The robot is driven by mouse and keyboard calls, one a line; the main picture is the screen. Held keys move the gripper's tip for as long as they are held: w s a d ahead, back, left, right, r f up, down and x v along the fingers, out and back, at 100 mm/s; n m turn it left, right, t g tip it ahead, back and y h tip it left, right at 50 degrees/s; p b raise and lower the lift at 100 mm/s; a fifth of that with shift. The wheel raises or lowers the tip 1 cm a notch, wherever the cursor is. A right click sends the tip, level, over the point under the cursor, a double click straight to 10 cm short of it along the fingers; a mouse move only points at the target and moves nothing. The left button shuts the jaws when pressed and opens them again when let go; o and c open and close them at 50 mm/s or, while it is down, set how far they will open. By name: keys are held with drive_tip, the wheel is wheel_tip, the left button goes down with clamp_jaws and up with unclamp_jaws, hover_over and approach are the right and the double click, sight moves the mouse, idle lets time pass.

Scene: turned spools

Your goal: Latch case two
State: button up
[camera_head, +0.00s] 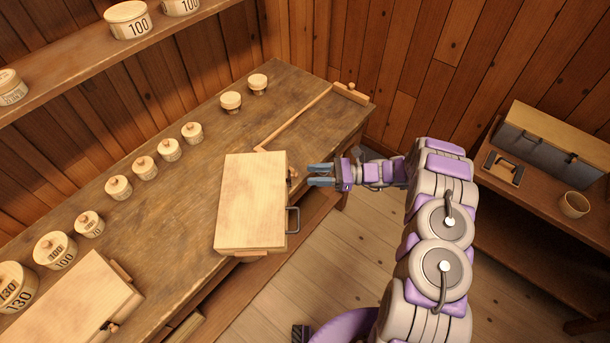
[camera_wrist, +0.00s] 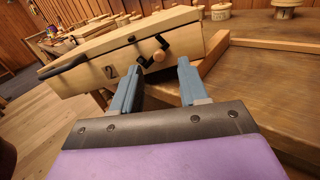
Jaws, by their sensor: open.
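Case two (camera_head: 252,200) is a pale wooden box lying on the workbench with its lid down. In the wrist view its front face bears a "2" (camera_wrist: 112,72), and a dark seam runs below the lid. A latch (camera_wrist: 154,52) with a dark crank-like arm and a wooden knob is on that face; I cannot tell whether it is engaged. A dark handle (camera_head: 293,220) is on the same side. My gripper (camera_head: 312,174) is open and empty, its fingers pointing at the latch from the right. In the wrist view the latch shows between and beyond the fingertips (camera_wrist: 157,70).
A second wooden case (camera_head: 75,305) lies at the lower left. Several lidded wooden pots (camera_head: 145,167) line the bench's back. A wooden stick (camera_head: 298,118) lies beyond case two. A side table at right holds a grey case (camera_head: 545,145) and a cup (camera_head: 574,204).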

drive_tip(key=shift+a, duration=1.85)
drive_tip(key=shift+c, duration=0.2)
clamp_jaws()
